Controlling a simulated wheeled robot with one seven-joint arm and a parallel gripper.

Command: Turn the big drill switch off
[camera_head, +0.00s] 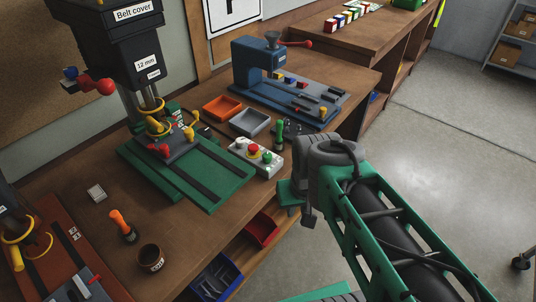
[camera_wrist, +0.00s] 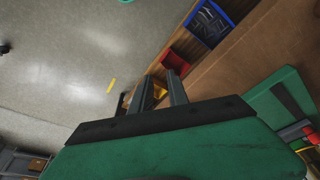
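The big drill (camera_head: 140,50) is a dark machine with "Belt cover" and "12 mm" labels, at the upper left in the head view. Its green base (camera_head: 220,190) lies on the wooden bench. Whether the switch is on or off cannot be told. My gripper (camera_head: 289,198) is just right of and in front of the box, apart from it. In the wrist view its two fingers (camera_wrist: 159,92) stand apart with nothing held. The green base also shows there (camera_wrist: 282,105).
Behind are a blue press (camera_head: 262,65), an orange tray (camera_head: 222,107) and a grey tray (camera_head: 250,122). A green-handled tool (camera_head: 279,132) stands near the box. An orange-handled tool (camera_head: 122,225) and a cup (camera_head: 150,257) are front left. Red (camera_head: 262,230) and blue bins (camera_head: 216,278) sit below the bench edge.

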